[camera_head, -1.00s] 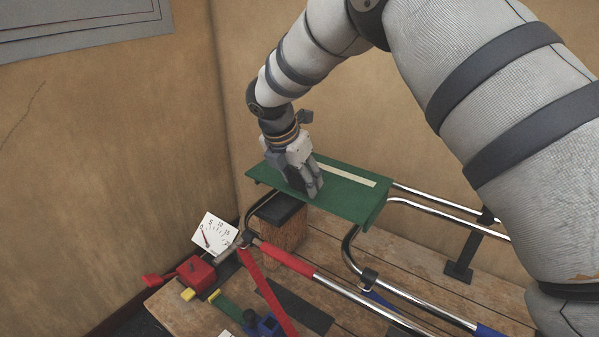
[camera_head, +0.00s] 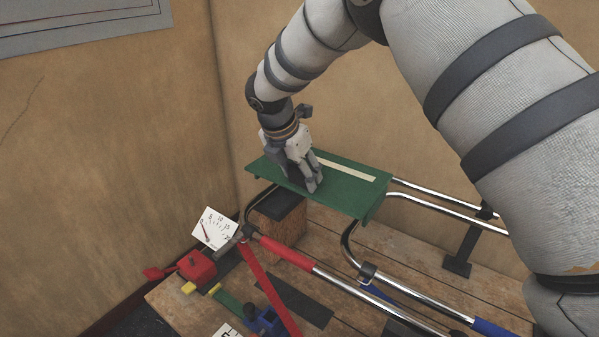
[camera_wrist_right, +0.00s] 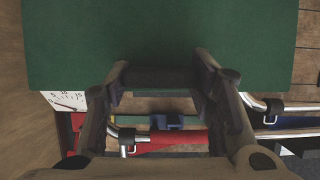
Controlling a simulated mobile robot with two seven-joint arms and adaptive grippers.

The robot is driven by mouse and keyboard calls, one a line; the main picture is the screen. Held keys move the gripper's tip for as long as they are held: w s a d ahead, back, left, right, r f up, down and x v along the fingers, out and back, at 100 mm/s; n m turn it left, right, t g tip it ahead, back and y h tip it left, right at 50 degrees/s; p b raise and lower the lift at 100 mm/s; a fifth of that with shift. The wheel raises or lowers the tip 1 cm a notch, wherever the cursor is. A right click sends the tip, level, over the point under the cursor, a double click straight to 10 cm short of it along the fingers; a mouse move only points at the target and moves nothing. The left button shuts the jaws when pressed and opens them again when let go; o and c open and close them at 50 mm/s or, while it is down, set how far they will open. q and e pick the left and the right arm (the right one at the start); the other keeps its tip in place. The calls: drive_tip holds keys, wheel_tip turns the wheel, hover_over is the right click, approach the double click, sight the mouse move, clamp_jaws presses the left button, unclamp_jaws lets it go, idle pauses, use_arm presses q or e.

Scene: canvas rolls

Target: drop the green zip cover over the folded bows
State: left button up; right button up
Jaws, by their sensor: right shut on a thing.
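The green zip cover (camera_head: 345,193) is a flat green panel with a turned-down edge and a cream strip along its top. My right gripper (camera_head: 313,186) is shut on it near its left part. In the right wrist view the cover (camera_wrist_right: 160,40) fills the top, with a dark bar between the fingers (camera_wrist_right: 160,76). The folded bows (camera_head: 440,200) are bent chrome tubes that run beneath the cover and out to its right. The cover lies above their left ends and hides part of them. I cannot tell whether it touches them. My left gripper is not in view.
A wooden bench (camera_head: 410,255) lies below. A wooden block with a dark top (camera_head: 277,206) stands under the cover's left end. A white dial card (camera_head: 214,229), a red clamp (camera_head: 196,266) and a red-and-chrome bar (camera_head: 287,252) are in front. Walls rise behind and left.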

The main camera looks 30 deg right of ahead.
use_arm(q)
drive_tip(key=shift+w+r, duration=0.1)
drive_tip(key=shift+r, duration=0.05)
use_arm(e)
drive_tip(key=shift+r, duration=0.1)
idle(0.3)
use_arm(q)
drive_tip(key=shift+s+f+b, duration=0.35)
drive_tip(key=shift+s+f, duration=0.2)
use_arm(e)
drive_tip(key=shift+f, duration=3.05)
drive_tip(key=o, duration=1.4)
drive_tip(key=shift+o, duration=0.2)
approach(297, 189)
drive_tip(key=shift+f, duration=0.2)
drive_tip(key=shift+w, duration=0.1)
